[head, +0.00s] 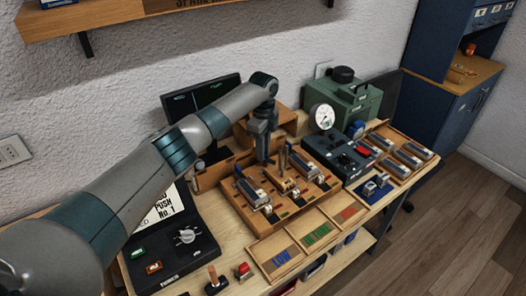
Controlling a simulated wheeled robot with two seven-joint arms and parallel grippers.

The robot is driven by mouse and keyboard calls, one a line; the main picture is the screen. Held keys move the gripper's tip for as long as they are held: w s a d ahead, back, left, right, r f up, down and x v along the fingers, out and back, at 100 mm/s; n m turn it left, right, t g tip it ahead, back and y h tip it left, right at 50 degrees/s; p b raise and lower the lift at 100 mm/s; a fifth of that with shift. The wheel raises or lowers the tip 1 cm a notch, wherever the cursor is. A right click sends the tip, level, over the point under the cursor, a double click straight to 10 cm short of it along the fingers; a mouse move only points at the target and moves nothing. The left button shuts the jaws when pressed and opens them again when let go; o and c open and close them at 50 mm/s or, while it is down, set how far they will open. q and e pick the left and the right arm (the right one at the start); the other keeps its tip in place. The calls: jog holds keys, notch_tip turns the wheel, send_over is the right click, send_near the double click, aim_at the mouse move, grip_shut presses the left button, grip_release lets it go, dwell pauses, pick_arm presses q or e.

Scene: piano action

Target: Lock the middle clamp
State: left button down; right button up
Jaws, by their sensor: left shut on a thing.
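The wooden fixture (244,218) stands on the bench with several rows of small parts on it. The middle clamp (289,187) is a small brass-coloured piece in its middle row, between a left clamp (267,209) and a right clamp (320,179). My left gripper (264,161) points straight down at the back of the middle row. It is shut on a small part there that looks like part of the middle clamp; the fingers hide most of it. Whether the clamp is locked is too small to tell. My right gripper is out of view.
Grey blocks (251,191) lie in the fixture's left row. A black control box (172,243) stands left, a dark switch box (342,158) and green case (357,101) right. A monitor (184,103) is behind my arm.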

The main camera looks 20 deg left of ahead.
pick_arm(q)
jog(key=m, duration=0.5)
jog(key=shift+w+d+b, duration=0.1)
jog(key=shift+w+b, duration=0.05)
jog(key=shift+b, duration=0.25)
jog(key=shift+m, duration=0.3)
jog(key=c, duration=1.6)
grip_release()
jog(key=shift+c, duration=0.2)
jog(key=shift+r, duration=0.1)
